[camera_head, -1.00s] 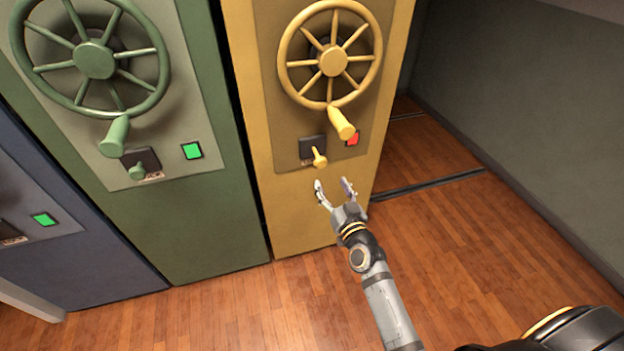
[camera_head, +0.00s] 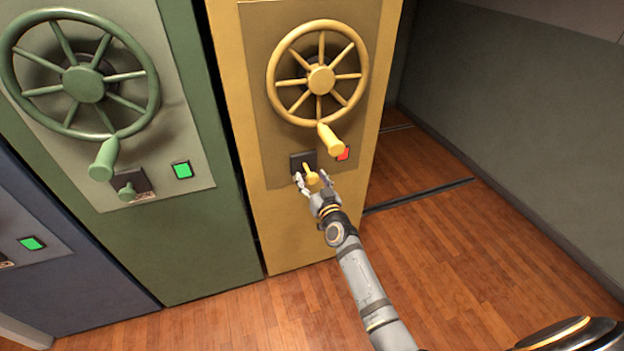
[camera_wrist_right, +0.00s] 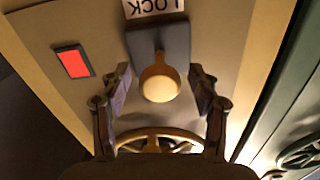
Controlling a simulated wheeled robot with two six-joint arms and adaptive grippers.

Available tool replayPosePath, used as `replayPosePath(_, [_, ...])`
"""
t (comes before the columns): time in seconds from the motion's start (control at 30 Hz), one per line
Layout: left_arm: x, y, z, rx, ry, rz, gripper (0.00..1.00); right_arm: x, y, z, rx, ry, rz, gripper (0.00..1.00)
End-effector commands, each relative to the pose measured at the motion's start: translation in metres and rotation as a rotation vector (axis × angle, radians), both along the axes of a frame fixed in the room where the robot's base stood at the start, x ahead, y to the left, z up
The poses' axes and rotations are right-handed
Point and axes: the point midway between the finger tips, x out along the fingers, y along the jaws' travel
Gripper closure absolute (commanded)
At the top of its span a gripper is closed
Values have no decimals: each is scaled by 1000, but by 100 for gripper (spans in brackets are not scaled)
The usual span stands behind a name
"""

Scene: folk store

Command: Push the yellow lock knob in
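The yellow lock knob (camera_head: 312,178) sticks out of a dark square plate (camera_head: 298,160) on the yellow cabinet's front, below its handwheel. In the right wrist view the knob (camera_wrist_right: 160,82) shows as a round end between my fingers, under a white LOCK label (camera_wrist_right: 155,8). My right gripper (camera_head: 313,181) is open around the knob. In the wrist view its fingers (camera_wrist_right: 160,88) stand on either side with a gap at each; contact is not visible. A red indicator light (camera_head: 343,153) sits right of the plate. My left gripper is not in view.
The yellow handwheel (camera_head: 320,80) with its crank handle (camera_head: 331,139) hangs just above the knob. A green cabinet (camera_head: 200,250) with its own wheel, knob and green light stands to the left. Open wooden floor (camera_head: 470,260) lies to the right, before a grey wall (camera_head: 520,120).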

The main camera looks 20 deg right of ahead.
Motion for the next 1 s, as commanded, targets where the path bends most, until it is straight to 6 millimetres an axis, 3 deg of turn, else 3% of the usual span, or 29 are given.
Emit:
replayPosePath(0.03, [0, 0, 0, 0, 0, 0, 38, 0, 0, 0, 0, 0, 0, 44])
replayPosePath(0.47, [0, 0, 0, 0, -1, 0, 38, 0, 0, 0, 0, 0, 0, 100])
replayPosePath(0.67, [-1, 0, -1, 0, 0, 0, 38, 2, 0, 0, 1, 0, 0, 100])
replayPosePath(0.87, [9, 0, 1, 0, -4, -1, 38, 29, 1, -1, 1, -1, 0, 100])
replayPosePath(1.0, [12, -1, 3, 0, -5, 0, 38, 34, 1, 0, 1, 1, 0, 100])
